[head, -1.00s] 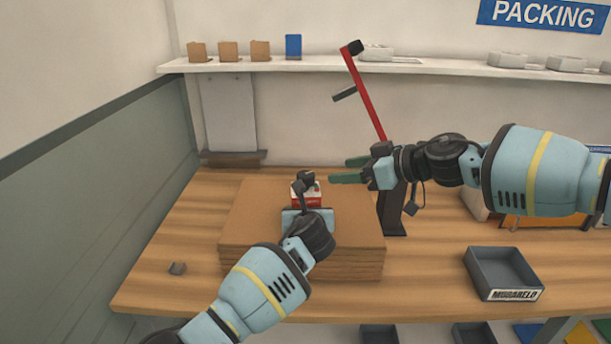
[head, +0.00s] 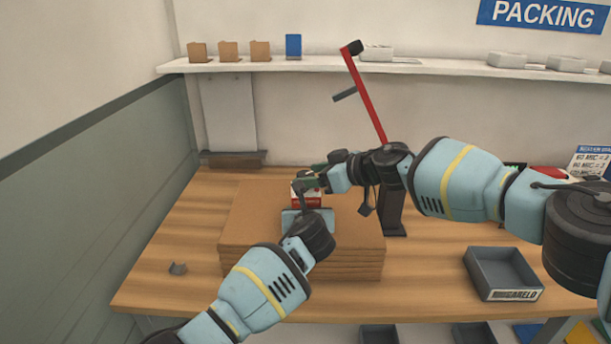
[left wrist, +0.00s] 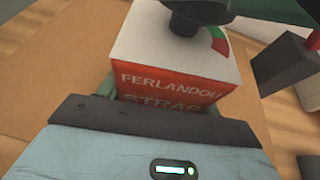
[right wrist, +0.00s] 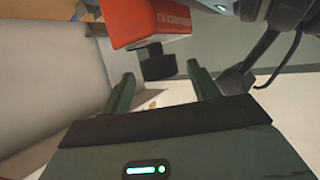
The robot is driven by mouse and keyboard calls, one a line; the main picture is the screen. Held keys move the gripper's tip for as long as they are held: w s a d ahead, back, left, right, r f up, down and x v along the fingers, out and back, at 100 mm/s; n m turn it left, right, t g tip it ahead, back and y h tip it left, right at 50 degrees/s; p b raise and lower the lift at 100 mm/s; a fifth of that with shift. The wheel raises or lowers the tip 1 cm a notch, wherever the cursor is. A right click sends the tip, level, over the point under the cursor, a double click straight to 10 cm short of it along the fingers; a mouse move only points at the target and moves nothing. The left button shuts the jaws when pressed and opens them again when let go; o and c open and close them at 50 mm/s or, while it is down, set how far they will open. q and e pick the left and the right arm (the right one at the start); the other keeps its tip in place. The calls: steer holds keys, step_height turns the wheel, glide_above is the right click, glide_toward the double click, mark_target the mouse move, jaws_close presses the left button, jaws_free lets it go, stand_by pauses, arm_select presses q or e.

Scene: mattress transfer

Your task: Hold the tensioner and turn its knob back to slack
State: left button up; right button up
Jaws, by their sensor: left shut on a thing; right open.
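The tensioner is a small red and white box (head: 305,197) above the cardboard stack; whether it touches the stack is hard to tell. My left gripper (head: 306,207) is shut on the box. The left wrist view shows its lettered red front (left wrist: 165,88), dark round knob (left wrist: 187,18) and a green and red dial mark (left wrist: 217,38). My right gripper (head: 316,180) is open over the knob and hides it in the head view. In the right wrist view, the dark knob (right wrist: 157,63) lies between the spread green fingertips, with a gap on each side.
The flat cardboard stack (head: 250,235) lies on the wooden table. A red-armed stand (head: 366,105) rises close behind my right wrist. The table's left side is mostly clear.

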steer(key=shift+x, duration=1.1)
steer(key=shift+r, duration=0.1)
steer(key=c, duration=1)
steer(key=shift+o, duration=0.2)
steer(key=shift+w+a+r+n+g+y, duration=0.1)
steer(key=shift+w+n+g+y, duration=0.1)
steer(key=shift+n+g+y, duration=0.25)
steer(key=shift+s+n+g, duration=0.15)
steer(key=shift+n+g, duration=0.1)
steer(key=o, duration=1)
steer(key=shift+c, duration=0.2)
steer(key=shift+d, duration=0.25)
